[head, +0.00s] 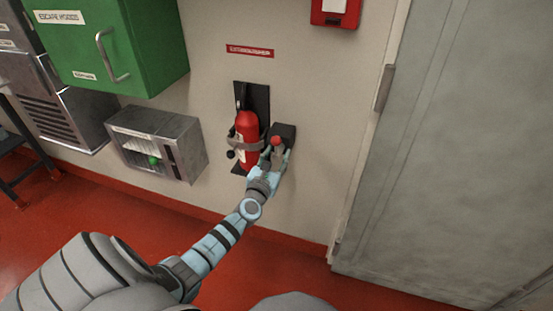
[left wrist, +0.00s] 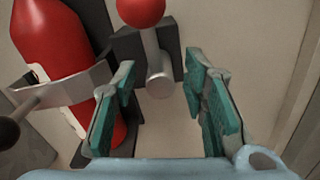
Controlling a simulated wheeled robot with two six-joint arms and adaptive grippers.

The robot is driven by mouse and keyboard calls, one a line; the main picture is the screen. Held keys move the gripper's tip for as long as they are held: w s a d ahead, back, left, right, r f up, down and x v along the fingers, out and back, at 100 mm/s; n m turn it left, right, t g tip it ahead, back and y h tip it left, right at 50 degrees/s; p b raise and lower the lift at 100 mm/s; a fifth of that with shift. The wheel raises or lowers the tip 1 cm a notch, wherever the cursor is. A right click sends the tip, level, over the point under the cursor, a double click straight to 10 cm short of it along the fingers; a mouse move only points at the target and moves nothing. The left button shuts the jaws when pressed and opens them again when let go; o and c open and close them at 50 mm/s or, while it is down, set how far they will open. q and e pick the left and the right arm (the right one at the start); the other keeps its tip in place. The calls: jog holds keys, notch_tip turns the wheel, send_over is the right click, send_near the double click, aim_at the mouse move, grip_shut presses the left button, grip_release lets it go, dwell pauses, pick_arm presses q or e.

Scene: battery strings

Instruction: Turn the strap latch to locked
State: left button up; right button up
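The strap latch is a dark block (head: 286,131) on the wall, just right of a red fire extinguisher (head: 246,137). Its grey lever (left wrist: 152,52) ends in a red ball knob (head: 275,141), which is at the top edge in the left wrist view (left wrist: 141,9). In that view the lever runs up from a round grey hub (left wrist: 160,82). A metal strap (left wrist: 75,84) goes around the extinguisher. My left gripper (head: 277,152) is open at the latch, its green-padded fingers apart on either side of the hub, with nothing visibly held. My right gripper is out of view.
A green cabinet (head: 115,45) and an open grey wall box (head: 155,143) are to the left. A red box (head: 335,12) is above. A large grey door (head: 460,150) stands to the right. The wall right of the latch is bare.

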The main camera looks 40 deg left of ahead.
pick_arm(q)
grip_shut()
